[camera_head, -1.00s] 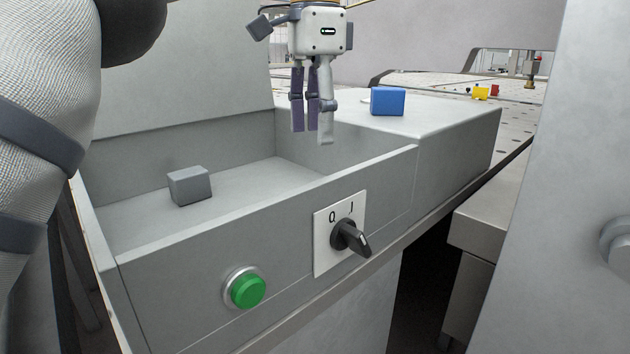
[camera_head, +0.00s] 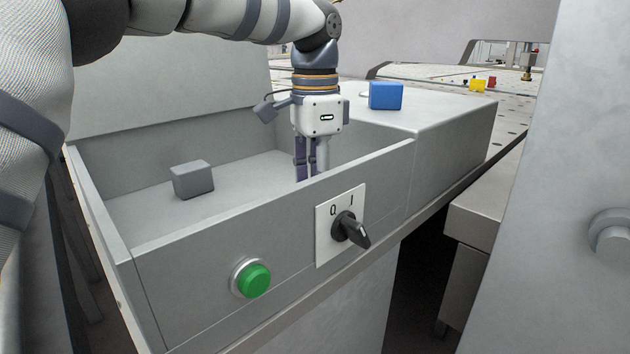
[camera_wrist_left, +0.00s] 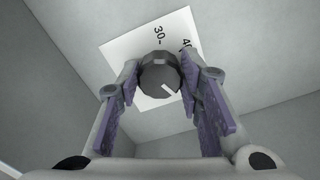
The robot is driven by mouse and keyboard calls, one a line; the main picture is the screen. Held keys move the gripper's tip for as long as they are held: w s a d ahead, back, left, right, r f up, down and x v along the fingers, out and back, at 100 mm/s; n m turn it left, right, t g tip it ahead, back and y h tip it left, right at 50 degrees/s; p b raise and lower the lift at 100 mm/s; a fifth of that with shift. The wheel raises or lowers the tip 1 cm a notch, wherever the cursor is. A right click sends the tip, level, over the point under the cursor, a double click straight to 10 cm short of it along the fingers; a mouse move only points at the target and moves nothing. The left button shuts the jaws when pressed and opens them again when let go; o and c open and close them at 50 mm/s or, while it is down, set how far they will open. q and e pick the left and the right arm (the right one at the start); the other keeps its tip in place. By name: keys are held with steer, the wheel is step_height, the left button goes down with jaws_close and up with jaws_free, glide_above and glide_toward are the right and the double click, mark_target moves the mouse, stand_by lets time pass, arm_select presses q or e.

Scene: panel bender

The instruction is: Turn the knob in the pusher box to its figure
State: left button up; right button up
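The round dark knob (camera_wrist_left: 160,76) sits on a white scale plate (camera_wrist_left: 118,50) inside the grey open box (camera_head: 270,203). Its white pointer line slants to the lower right in the left wrist view. The figure 30 with a tick shows on the plate, and a figure starting with 4 is partly covered by a finger. My left gripper (camera_wrist_left: 158,80) is open, one finger on each side of the knob; I cannot tell whether they touch it. In the head view my left gripper (camera_head: 307,172) reaches down into the box, its tips hidden behind the front wall. My right gripper is not in view.
A grey block (camera_head: 192,180) lies in the box, left of my gripper. The front wall carries a green button (camera_head: 254,280) and a black Q/I switch (camera_head: 350,230). A blue block (camera_head: 386,96) stands on the ledge to the right. A light panel (camera_head: 560,150) rises at the right.

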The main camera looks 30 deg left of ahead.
arm_select(q)
steer(key=shift+c, duration=0.3)
steer(key=shift+r+n+p, duration=0.2)
steer(key=shift+n+p, duration=0.15)
steer(key=shift+n, duration=1.05)
steer(key=shift+f+n, duration=0.15)
steer(key=shift+n, duration=0.75)
steer(key=shift+d+n, duration=0.1)
steer(key=shift+n, duration=1.9)
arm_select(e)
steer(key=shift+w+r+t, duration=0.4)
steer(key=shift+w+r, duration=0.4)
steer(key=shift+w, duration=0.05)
arm_select(q)
steer(key=o, duration=1.2)
steer(key=shift+f, duration=0.1)
steer(key=shift+c, duration=0.2)
